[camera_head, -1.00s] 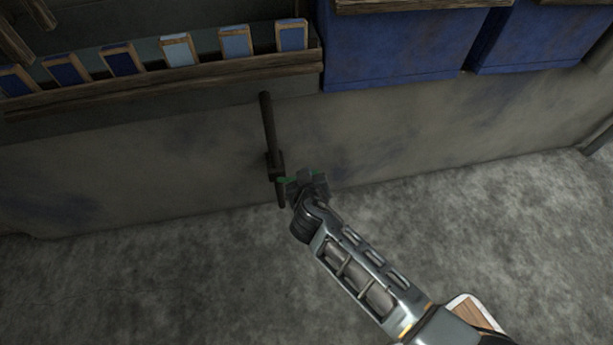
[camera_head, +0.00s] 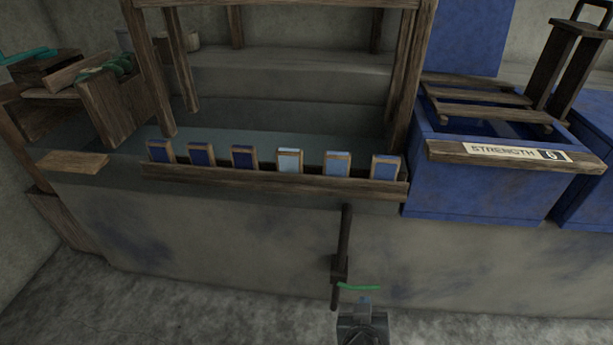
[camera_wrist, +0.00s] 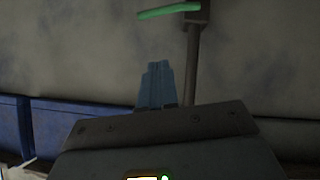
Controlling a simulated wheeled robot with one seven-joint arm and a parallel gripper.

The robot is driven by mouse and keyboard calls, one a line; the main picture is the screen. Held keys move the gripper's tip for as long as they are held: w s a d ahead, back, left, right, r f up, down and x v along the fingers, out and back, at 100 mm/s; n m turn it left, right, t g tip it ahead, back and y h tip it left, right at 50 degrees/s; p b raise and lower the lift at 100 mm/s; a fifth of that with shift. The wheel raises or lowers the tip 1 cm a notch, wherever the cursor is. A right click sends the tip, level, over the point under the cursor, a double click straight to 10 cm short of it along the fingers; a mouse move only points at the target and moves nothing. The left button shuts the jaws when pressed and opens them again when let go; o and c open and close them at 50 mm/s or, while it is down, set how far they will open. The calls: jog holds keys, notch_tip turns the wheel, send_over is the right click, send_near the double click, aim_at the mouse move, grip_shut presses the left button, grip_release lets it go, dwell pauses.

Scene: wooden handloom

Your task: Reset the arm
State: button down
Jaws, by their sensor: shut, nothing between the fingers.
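My gripper (camera_head: 365,300) is at the bottom of the head view, just below a green handle (camera_head: 358,287). The handle sticks out from a dark upright lever (camera_head: 345,240) on the front of the grey wall. In the wrist view my gripper's blue fingers (camera_wrist: 157,85) are together with nothing between them. The green handle (camera_wrist: 168,11) lies above them in that view, apart from the fingertips, and the lever's rod (camera_wrist: 192,60) runs down behind them. Most of my arm is out of the head view.
A wooden rack (camera_head: 275,180) holds several blue-toned tiles above the lever. A blue box (camera_head: 480,195) with a "STRENGTH" label (camera_head: 515,151) stands to the right. Wooden boxes (camera_head: 105,100) are at the left. Grey floor (camera_head: 200,320) is clear in front of the wall.

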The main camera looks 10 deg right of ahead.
jog(key=shift+s, duration=0.1)
jog(key=s+r+n+t+y, duration=0.1)
jog(key=s+r+y, duration=0.1)
jog(key=s, duration=0.9)
jog(key=s+r+n+y, duration=0.1)
jog(key=s+r+y, duration=0.2)
jog(key=s, duration=0.7)
jog(key=s+d+r+t, duration=0.1)
jog(key=s+r+t, duration=0.1)
jog(key=s+r, duration=0.55)
jog(key=s+d+r+t, duration=0.2)
jog(key=s+r, duration=0.2)
jog(key=r, duration=0.7)
notch_tip(320, 180, up, 24)
jog(key=p, duration=2.3)
jog(key=shift+a+f, duration=0.2)
jog(key=shift+a, duration=0.05)
jog(key=c, duration=1.8)
grip_release()
jog(key=shift+f, duration=0.1)
